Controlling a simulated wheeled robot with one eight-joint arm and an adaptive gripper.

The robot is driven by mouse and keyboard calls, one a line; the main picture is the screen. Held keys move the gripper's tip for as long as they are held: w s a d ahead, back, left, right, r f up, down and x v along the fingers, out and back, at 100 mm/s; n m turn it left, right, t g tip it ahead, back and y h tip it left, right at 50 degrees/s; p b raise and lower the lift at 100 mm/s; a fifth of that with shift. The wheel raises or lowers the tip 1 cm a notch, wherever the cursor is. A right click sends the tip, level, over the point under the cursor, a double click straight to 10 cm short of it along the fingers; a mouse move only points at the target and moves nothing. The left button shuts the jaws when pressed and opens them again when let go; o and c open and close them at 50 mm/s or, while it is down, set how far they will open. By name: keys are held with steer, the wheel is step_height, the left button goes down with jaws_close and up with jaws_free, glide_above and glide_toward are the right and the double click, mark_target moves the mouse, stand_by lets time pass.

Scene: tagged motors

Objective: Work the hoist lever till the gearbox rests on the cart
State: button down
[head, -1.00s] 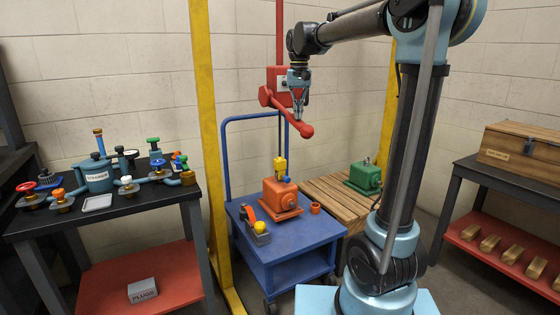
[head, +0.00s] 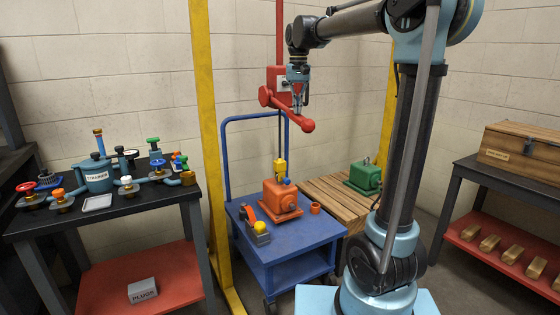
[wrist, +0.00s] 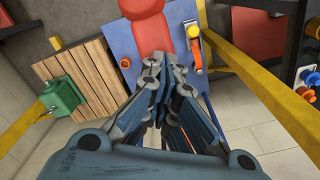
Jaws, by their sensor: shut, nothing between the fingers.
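The orange gearbox (head: 282,196) sits upright on the top of the blue cart (head: 250,212). The yellow hoist hook (head: 280,167) hangs on its line at the gearbox's top; I cannot tell whether it is engaged. My gripper (head: 302,105) is shut and empty, pointing down close to the lever; contact is unclear. In the wrist view, the lever (wrist: 145,22) lies just beyond my fingertips (wrist: 165,62). The gearbox is hidden there.
An orange tool with a yellow knob (head: 260,227) and an orange ring (head: 315,208) lie on the cart. A green gearbox (head: 363,176) stands on a wooden pallet (head: 325,190). Yellow posts (head: 208,120) flank the cart. A crowded black bench (head: 110,210) stands at left.

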step_height(320, 180, up, 13)
stand_by(0.8)
steer(key=shift+f, duration=0.2)
stand_by(0.3)
steer(key=shift+f, duration=1)
steer(key=shift+s+d+f, duration=0.1)
steer(key=shift+s+f, duration=0.05)
steer(key=shift+f, duration=0.8)
steer(key=shift+s+d+f, duration=0.1)
steer(key=shift+s+f, duration=0.05)
steer(key=shift+f, duration=0.75)
steer(key=shift+s+d+f, duration=0.1)
steer(key=shift+s+f, duration=0.05)
steer(key=shift+f, duration=0.9)
